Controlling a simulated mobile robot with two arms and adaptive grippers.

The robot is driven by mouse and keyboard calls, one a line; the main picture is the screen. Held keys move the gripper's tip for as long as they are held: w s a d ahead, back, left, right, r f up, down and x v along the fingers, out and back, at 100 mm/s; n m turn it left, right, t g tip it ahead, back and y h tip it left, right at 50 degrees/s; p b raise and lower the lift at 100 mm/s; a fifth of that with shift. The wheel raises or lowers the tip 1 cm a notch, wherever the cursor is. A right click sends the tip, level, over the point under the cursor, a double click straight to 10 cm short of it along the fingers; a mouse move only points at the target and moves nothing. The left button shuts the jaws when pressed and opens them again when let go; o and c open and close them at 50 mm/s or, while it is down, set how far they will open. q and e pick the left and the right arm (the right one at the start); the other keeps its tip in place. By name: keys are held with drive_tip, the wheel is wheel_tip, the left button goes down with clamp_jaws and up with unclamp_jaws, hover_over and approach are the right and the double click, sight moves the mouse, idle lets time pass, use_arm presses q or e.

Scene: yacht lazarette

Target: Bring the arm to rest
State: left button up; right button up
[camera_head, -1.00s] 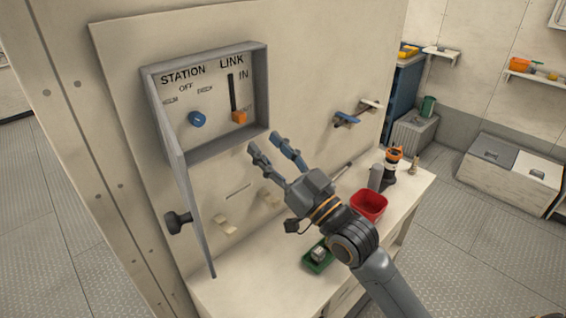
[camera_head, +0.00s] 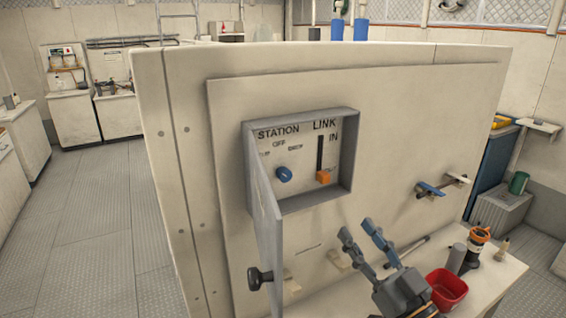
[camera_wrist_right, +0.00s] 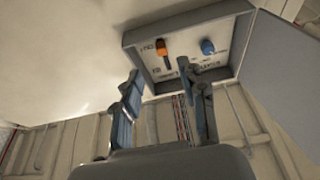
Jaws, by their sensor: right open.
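My right gripper (camera_head: 356,230) is open and empty, below the lower right corner of a grey control box (camera_head: 352,152) on the panel. It also shows in the right wrist view (camera_wrist_right: 159,72), fingers apart, with the box beyond them. The box door (camera_head: 266,240) hangs open at the left, with a black knob (camera_head: 256,278). Inside, a blue rotary knob (camera_head: 284,174) sits under STATION, and an orange slider handle (camera_head: 323,177) sits at the bottom of the LINK slot. My left gripper is out of view.
A bench below the panel holds a red bin (camera_head: 447,290), a grey cylinder (camera_head: 456,258) and a black-and-orange item (camera_head: 476,250). A blue-handled fitting (camera_head: 430,188) sticks out of the panel at the right. Open floor (camera_head: 80,220) lies to the left.

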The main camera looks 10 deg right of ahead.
drive_tip(key=s+f+g+h, duration=0.1)
drive_tip(key=s+f+g, duration=0.2)
drive_tip(key=f, duration=0.5)
drive_tip(key=s+a+f+g+h, duration=0.1)
drive_tip(key=s+f+g, duration=0.3)
drive_tip(key=f, duration=0.5)
drive_tip(key=s+f+m+g+h, duration=0.1)
drive_tip(key=s+f+g+h, duration=0.2)
drive_tip(key=f, duration=0.5)
drive_tip(key=shift+s+a+f+g, duration=0.2)
drive_tip(key=shift+s+f+g, duration=0.15)
drive_tip(key=shift+g, duration=0.25)
drive_tip(key=s+d+f+m+g+h, duration=0.1)
drive_tip(key=s+f+g, duration=0.25)
drive_tip(key=s, duration=0.25)
drive_tip(key=s+d+f+g+h, duration=0.1)
drive_tip(key=s+f+g, duration=0.25)
drive_tip(key=s, duration=0.25)
wheel_tip(320, 180, down, 27)
drive_tip(key=s+b, duration=0.2)
drive_tip(key=s+d+f+g, duration=0.1)
drive_tip(key=s+d+f, duration=0.1)
drive_tip(key=s+f, duration=1.4)
drive_tip(key=shift+s+d+f+h+b, duration=0.2)
drive_tip(key=shift+f+h+b, duration=0.1)
drive_tip(key=shift+f, duration=0.45)
